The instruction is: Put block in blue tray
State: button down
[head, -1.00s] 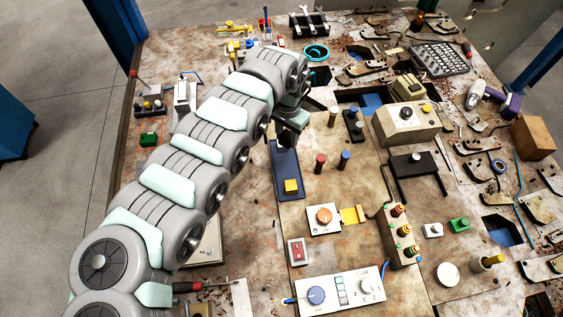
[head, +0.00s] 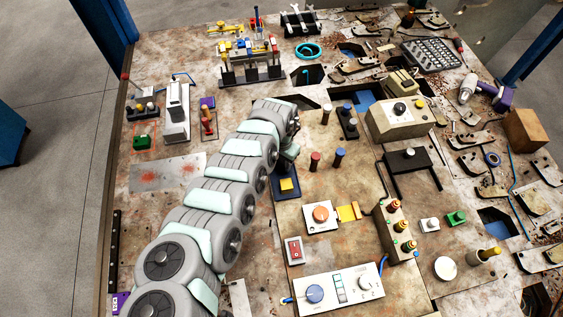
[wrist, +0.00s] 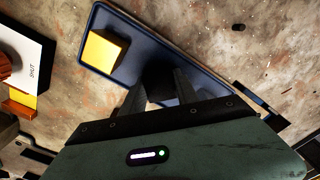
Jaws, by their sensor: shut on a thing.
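The blue tray (head: 288,196) lies on the workbench near the middle in the head view, partly hidden by my arm. In the wrist view the tray (wrist: 136,62) runs diagonally below my gripper. A yellow block (head: 287,184) sits in its near end, and this block also shows in the wrist view (wrist: 104,48), left of the fingers and apart from them. My gripper (wrist: 160,90) is over the tray, shut on a dark, nearly black object (wrist: 158,76). Its full shape and whether it touches the tray are hard to tell. In the head view my gripper (head: 288,158) is mostly hidden.
Red and dark-blue pegs (head: 315,160) stand right of the tray. An orange-button box (head: 321,215) is in front, and a red switch (head: 293,250) lies nearer. A beige control box (head: 400,118) stands behind right.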

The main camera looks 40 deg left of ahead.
aim_at(281, 161)
jog(key=shift+a+r, duration=0.1)
jog(key=shift+a, duration=0.05)
jog(key=shift+f, duration=0.2)
jog(key=c, duration=0.9)
grip_release()
jog(key=shift+r+p, duration=0.3)
jog(key=shift+r, duration=5.85)
